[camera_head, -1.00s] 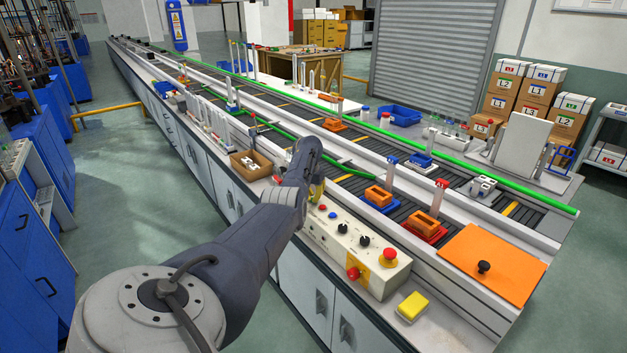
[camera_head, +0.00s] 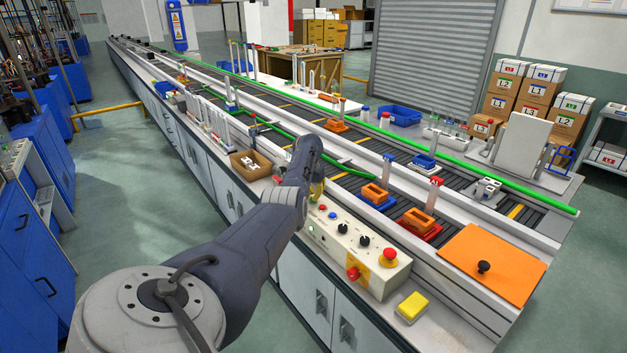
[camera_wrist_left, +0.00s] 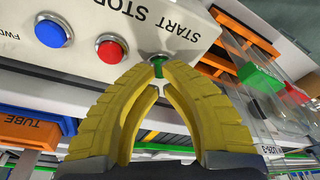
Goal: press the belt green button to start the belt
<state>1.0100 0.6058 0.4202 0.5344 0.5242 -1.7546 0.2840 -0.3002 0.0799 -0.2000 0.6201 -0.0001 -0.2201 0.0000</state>
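The green start button (camera_wrist_left: 158,66) is on the beige control panel (camera_wrist_left: 200,18), under the word START in the left wrist view. My left gripper (camera_wrist_left: 157,76) has yellow fingers whose tips come nearly together over this button, with a narrow gap showing green between them. Nothing is held. I cannot tell if the tips touch the button. In the head view the left gripper (camera_head: 318,190) is mostly hidden by its own arm, above the back end of the control box (camera_head: 330,250). The conveyor belt (camera_head: 455,205) runs behind the box. My right gripper is not in view.
A red button (camera_wrist_left: 110,48) and a blue button (camera_wrist_left: 51,31) sit beside the green one. A red emergency knob (camera_head: 389,256), a yellow block (camera_head: 411,306) and an orange plate (camera_head: 490,262) are nearer. A brown bin (camera_head: 250,163) stands left of the gripper.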

